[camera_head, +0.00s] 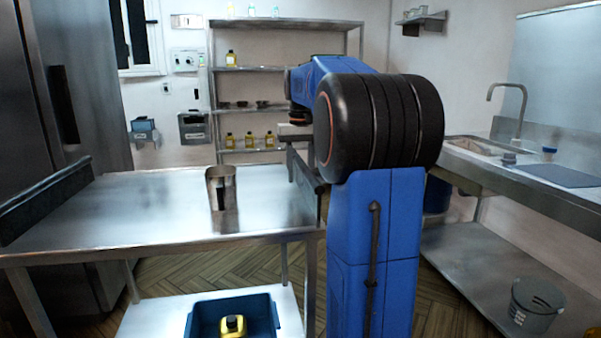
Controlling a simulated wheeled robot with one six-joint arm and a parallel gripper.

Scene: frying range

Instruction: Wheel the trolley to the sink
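The trolley (120,215) is a steel two-level cart in the left and middle foreground. A dark bar (50,197) stands along its left end, and another dark bar (306,172) is at its right end beside my arm. My gripper (296,133) is just above that right-hand bar, largely hidden by my blue arm and its black joint. I cannot tell whether its fingers touch the bar or are closed. The sink (478,147) is set in the steel counter at the right, with a curved tap (518,105) above it.
A steel cup (221,188) stands on the trolley top. A blue tub (204,322) with a yellow item is on its lower shelf. Shelving (290,70) stands at the back, a steel cabinet (92,90) at left. A bucket (535,305) sits under the counter. Wooden floor (215,268) shows between.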

